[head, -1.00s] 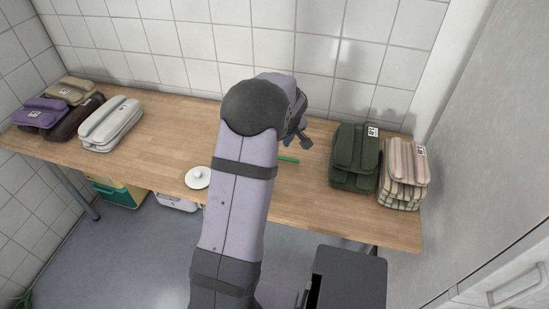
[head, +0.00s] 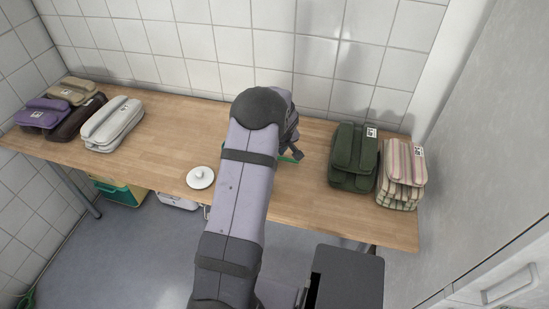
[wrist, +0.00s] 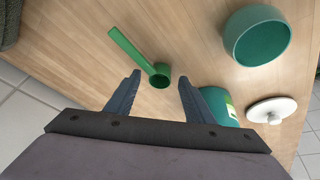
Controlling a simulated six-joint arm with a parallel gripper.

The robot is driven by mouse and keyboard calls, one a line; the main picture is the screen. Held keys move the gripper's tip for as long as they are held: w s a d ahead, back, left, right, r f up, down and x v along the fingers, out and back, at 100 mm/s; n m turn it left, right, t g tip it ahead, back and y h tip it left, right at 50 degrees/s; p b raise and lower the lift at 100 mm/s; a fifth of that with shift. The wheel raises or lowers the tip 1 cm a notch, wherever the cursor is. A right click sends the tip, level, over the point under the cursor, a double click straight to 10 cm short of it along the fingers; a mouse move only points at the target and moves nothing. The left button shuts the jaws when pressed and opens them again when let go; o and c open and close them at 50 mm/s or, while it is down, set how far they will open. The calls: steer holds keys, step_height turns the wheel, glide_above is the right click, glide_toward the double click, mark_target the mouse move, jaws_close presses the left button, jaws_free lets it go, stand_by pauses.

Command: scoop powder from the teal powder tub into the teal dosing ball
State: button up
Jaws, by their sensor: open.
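A green scoop (wrist: 134,49) with a long handle and a small round cup lies on the wooden table in the wrist view; a sliver of green also shows beside my gripper in the head view (head: 289,159). My gripper (wrist: 159,79) is open and empty, with its fingertips on either side of the scoop's cup end. A round, open teal vessel (wrist: 246,45), seemingly the dosing ball, is at the upper right. A teal tub with a pale label (wrist: 219,103) is partly hidden behind the right finger. Its contents cannot be seen. My arm hides both vessels in the head view.
A white round lid with a knob (wrist: 285,107) lies near the table's front edge, also seen in the head view (head: 200,182). Dark green (head: 343,178) and striped folded stacks (head: 403,178) stand at the right. Grey (head: 111,124) and purple bundles (head: 41,114) are at the left.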

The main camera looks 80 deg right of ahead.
steer(key=shift+d+f, duration=0.1)
steer(key=shift+f, duration=0.15)
steer(key=c, duration=1.1)
steer(key=shift+o, duration=0.2)
